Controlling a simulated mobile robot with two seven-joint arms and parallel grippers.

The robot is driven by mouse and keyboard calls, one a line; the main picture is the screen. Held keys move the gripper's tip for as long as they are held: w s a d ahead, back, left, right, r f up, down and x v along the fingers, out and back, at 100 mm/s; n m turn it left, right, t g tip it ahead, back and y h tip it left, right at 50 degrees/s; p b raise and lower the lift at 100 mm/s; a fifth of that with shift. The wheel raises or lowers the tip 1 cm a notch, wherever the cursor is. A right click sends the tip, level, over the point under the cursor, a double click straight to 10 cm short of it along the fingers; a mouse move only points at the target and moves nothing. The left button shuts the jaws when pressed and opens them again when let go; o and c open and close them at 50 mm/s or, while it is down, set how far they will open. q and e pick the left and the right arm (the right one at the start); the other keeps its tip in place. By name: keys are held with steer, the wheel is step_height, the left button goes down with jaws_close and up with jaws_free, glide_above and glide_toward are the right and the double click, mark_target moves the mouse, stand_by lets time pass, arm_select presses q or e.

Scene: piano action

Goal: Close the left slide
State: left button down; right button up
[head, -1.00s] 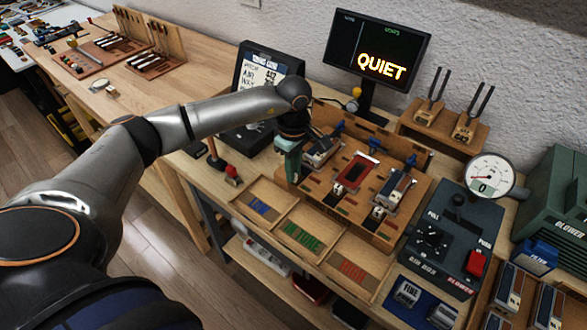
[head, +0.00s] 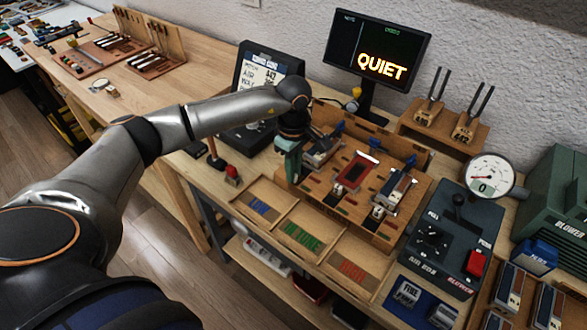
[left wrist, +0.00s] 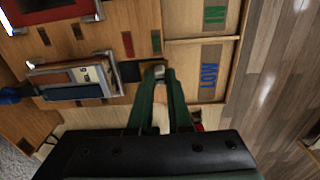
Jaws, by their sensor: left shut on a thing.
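The wooden fixture block (head: 402,222) carries three slide units side by side. The left unit (head: 322,152) is partly hidden behind my left gripper (head: 293,176), which points down at the block's front left. In the left wrist view the green fingers of my left gripper (left wrist: 161,80) are shut on a small metal knob (left wrist: 158,71). The knob sits at the front end of the left slide's dark strip (left wrist: 128,72), by the block's front edge. The left unit (left wrist: 70,80) also shows there, with a pale label. My right gripper is not in view.
Trays with blue, green and red strips (head: 328,217) lie in front of the block. A monitor (head: 377,45) reading QUIET stands behind. A dark control box with a red button (head: 475,262) and a round gauge (head: 490,173) are at the right.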

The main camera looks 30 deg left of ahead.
arm_select(q)
steer(key=w+b, duration=0.2)
steer(key=shift+w+d+f, duration=0.1)
steer(key=shift+w+f, duration=0.05)
steer(key=shift+w, duration=0.25)
steer(key=shift+w+b, duration=0.35)
steer(key=shift+w, duration=0.15)
steer(key=shift+r, duration=0.25)
steer(key=c, duration=0.8)
jaws_free()
steer(key=shift+w, duration=0.15)
steer(key=shift+c, duration=0.2)
step_height(320, 180, up, 12)
steer(key=b, duration=0.1)
steer(key=shift+r, duration=0.25)
